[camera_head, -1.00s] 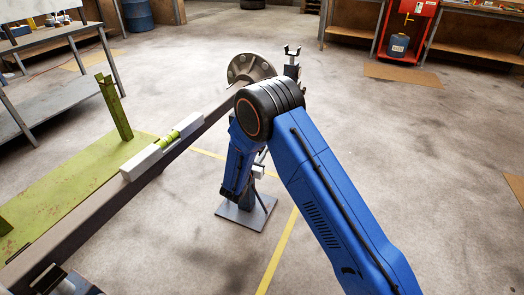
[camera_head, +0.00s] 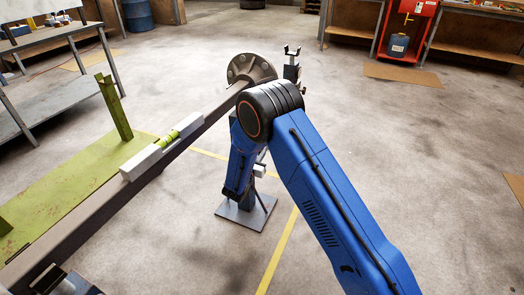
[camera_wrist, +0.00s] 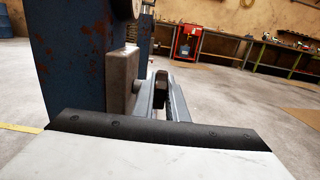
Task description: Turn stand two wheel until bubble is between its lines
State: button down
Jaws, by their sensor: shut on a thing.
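A white level (camera_head: 150,163) with a green vial (camera_head: 172,136) lies along the rusty axle beam (camera_head: 90,212). The bubble and its lines are too small to tell apart. Stand two (camera_head: 246,199), blue with a flat grey foot, stands under the axle's far end, partly behind my arm. In the wrist view its worn blue post (camera_wrist: 70,60) and a grey block (camera_wrist: 122,80) rise close on the left. My gripper (camera_wrist: 161,100) is shut on a dark handle (camera_wrist: 161,88), seemingly that of the stand's wheel. The rest of the wheel is hidden.
A green frame (camera_head: 75,185) lies left of the beam. A workbench (camera_head: 60,90) stands at the left.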

jog(key=shift+s+f+t+h, duration=0.1)
jog(key=shift+t+h, duration=0.35)
jog(key=shift+t, duration=0.85)
jog(key=shift+s+t+h, duration=0.1)
jog(key=shift+t+h, duration=0.35)
jog(key=shift+t, duration=0.85)
jog(key=c, duration=2)
grip_release()
jog(key=shift+c, duration=0.2)
jog(key=shift+a, duration=0.1)
